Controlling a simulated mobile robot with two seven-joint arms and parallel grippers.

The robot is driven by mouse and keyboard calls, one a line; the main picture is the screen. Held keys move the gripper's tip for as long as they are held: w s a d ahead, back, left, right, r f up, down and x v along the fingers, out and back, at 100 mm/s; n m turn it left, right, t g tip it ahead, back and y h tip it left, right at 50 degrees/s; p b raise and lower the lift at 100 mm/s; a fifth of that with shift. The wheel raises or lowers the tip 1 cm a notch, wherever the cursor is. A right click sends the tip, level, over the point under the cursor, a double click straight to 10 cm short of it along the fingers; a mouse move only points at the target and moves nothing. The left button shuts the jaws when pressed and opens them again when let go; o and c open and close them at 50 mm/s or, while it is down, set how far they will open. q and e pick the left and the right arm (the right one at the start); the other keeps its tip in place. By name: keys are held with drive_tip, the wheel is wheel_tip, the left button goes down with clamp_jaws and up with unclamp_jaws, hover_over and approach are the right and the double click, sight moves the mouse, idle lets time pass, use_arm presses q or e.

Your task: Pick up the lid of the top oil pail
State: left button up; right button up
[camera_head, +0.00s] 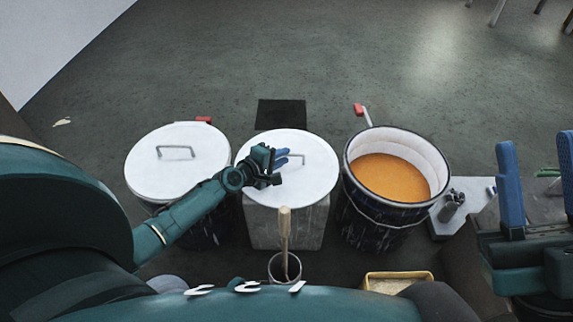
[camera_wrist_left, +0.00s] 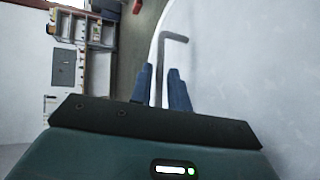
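A round white lid (camera_head: 305,185) with a thin metal bar handle (camera_head: 316,157) covers the middle container, whose grey side (camera_head: 285,228) shows below it. My left gripper (camera_head: 286,156) is over this lid at the handle. In the left wrist view, the handle (camera_wrist_left: 174,38) runs between the two blue fingers (camera_wrist_left: 161,78), with a small gap seen on each side, so the gripper looks open around it. The lid (camera_wrist_left: 245,60) fills the right of that view. My right gripper (camera_head: 538,142) is open and empty at the right edge of the head view.
A dark pail with a white lid (camera_head: 150,180) stands at left. An open pail of orange liquid (camera_head: 390,177) stands at right. A cup (camera_head: 284,270) with a wooden-handled tool (camera_head: 285,230) and a yellow-rimmed tray (camera_head: 398,275) are in front.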

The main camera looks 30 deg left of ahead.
use_arm(q)
clamp_jaws()
idle(0.5)
